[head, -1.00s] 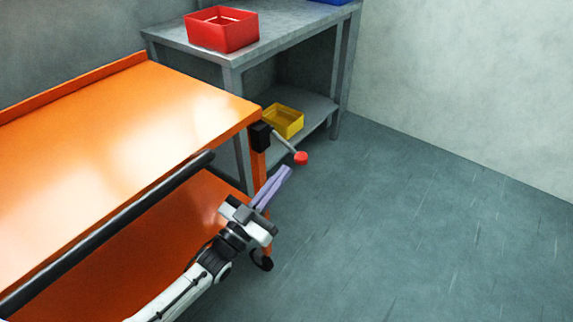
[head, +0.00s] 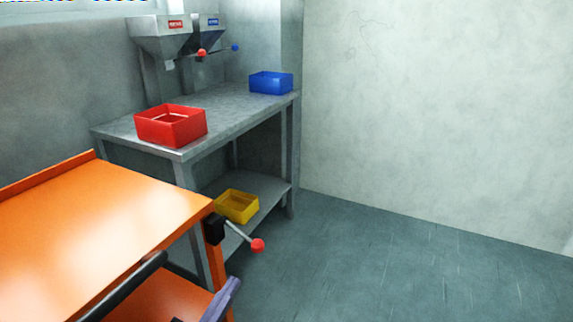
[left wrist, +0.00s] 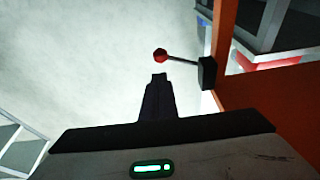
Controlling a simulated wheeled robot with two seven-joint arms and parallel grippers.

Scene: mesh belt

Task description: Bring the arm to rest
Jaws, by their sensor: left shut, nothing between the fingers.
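The purple fingers of my left gripper (head: 234,284) show at the bottom of the head view, close together and empty. They also point away from the camera in the left wrist view (left wrist: 159,78). The rest of that arm is below the head view's edge. The fingertips are below and apart from a lever with a red knob (head: 258,245), which juts from a black block on the orange cart's corner. In the left wrist view the red knob (left wrist: 160,55) shows just beyond the fingertips. My right gripper is in neither view.
The orange cart (head: 90,225) fills the lower left, with a dark bar along its side. Behind it a grey bench (head: 230,110) holds a red bin (head: 171,126) and a blue bin (head: 271,83). A yellow bin (head: 237,206) sits on its lower shelf. The floor (head: 400,270) at right is clear.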

